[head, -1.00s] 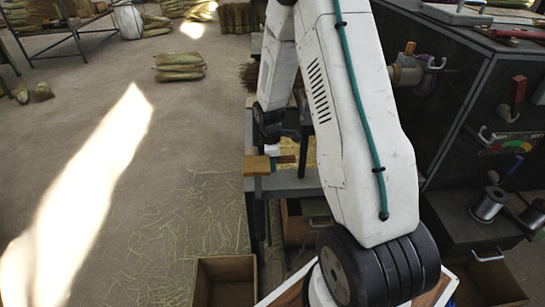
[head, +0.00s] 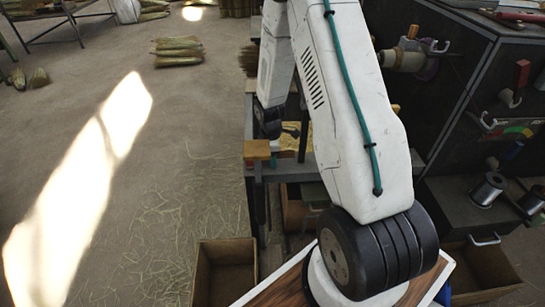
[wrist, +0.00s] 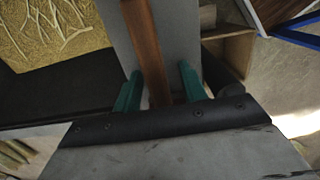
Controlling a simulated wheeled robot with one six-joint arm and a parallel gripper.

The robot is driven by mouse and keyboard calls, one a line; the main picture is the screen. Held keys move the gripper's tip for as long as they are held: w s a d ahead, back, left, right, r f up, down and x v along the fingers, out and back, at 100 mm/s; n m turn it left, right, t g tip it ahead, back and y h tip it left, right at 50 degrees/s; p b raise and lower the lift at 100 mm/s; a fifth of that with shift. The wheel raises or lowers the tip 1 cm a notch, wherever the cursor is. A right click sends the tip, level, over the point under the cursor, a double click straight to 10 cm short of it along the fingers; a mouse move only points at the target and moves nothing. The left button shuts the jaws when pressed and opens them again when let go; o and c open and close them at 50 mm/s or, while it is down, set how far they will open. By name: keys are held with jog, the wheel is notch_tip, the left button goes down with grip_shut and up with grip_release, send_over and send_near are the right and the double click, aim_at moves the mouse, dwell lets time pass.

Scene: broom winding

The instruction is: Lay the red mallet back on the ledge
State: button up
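In the wrist view, my gripper (wrist: 160,72) has its two teal fingers apart, with a reddish-brown wooden bar (wrist: 143,35) between them. The bar looks like a handle; a gap shows between it and the right finger. Its far end is hidden by my gripper, and no mallet head shows. A grey surface (wrist: 185,40) lies behind the bar; I cannot tell whether they touch. In the head view, my arm hides most of my gripper above a grey bench (head: 283,172). A tan wooden block (head: 257,150) shows at the bench's near left edge.
Straw-coloured material (wrist: 45,30) lies beside the grey surface. An open wooden box (head: 225,272) stands on the floor before the bench. Dark cabinets (head: 420,110) with spools and a red block (head: 521,73) are at right.

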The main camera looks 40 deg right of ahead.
jog(key=r, duration=0.8)
jog(key=shift+w+a, duration=0.15)
jog(key=shift+a, duration=0.05)
jog(key=s+a+r+m+t, duration=0.1)
jog(key=s+a+r+m, duration=0.2)
jog(key=r, duration=0.6)
jog(key=s+a+r+m+t, duration=0.25)
jog(key=a+r, duration=0.25)
jog(key=r, duration=0.4)
jog(key=s+a+r+m+t, duration=0.15)
jog(key=s+a+r, duration=0.25)
jog(key=r, duration=0.6)
jog(key=s+a+r+m+t, duration=0.1)
jog(key=s+a+r+m, duration=0.4)
jog(key=s, duration=0.6)
jog(key=s+f+g, duration=0.3)
jog(key=s+g, duration=0.1)
jog(key=s, duration=0.3)
jog(key=shift+s+a+f+n+y, duration=0.15)
jog(key=shift+s+n+y, duration=0.15)
jog(key=shift+n, duration=0.1)
